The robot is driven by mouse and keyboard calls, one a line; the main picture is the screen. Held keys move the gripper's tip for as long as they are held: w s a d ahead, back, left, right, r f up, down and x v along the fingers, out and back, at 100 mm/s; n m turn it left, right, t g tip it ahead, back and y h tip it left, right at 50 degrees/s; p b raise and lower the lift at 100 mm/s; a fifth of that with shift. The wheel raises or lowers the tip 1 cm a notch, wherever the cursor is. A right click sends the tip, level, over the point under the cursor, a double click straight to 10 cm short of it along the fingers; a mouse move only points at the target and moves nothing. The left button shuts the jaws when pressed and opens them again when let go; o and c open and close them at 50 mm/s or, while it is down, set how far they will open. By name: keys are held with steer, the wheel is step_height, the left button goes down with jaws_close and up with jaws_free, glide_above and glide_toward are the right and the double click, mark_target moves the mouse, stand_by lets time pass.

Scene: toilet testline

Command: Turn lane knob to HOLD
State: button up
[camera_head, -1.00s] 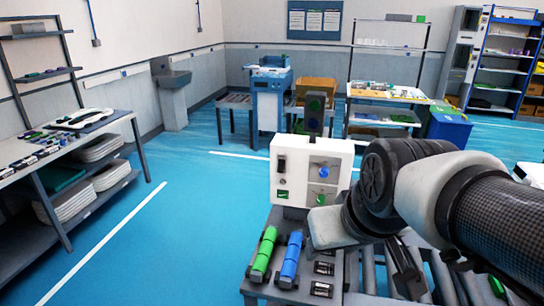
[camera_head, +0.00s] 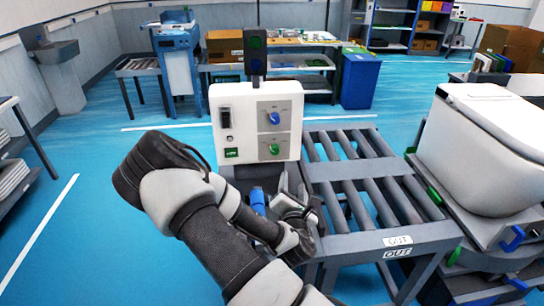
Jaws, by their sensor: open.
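A white control box (camera_head: 241,142) stands at the roller line. Its front has a blue knob (camera_head: 273,118) at upper right and a green knob (camera_head: 274,149) below it. The labels and pointer positions are too small to read, so I cannot tell which is the lane knob or its setting. My gripper (camera_head: 291,195) is low in front of the box, below both knobs and apart from them. It appears empty and open, though my arm partly hides it. Part of a blue cylinder (camera_head: 257,199) shows beside it.
A black switch (camera_head: 225,117) is on the box's left side, and a dark signal post (camera_head: 255,55) rises behind it. A roller conveyor (camera_head: 365,180) marked OUT lies right of the box. A white toilet (camera_head: 485,145) stands farther right. Blue floor is open at left.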

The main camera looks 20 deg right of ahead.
steer(key=n+t+y, duration=0.1)
steer(key=n, duration=0.2)
steer(key=n+t+y, duration=0.2)
steer(key=n, duration=0.2)
glide_toward(275, 152)
steer(key=x, duration=0.8)
steer(key=shift+w+d+r+p, duration=0.1)
steer(key=shift+w+d+p, duration=0.05)
steer(key=shift+w+p, duration=0.2)
steer(key=shift+c, duration=0.5)
steer(key=c, duration=1)
steer(key=shift+o, duration=0.2)
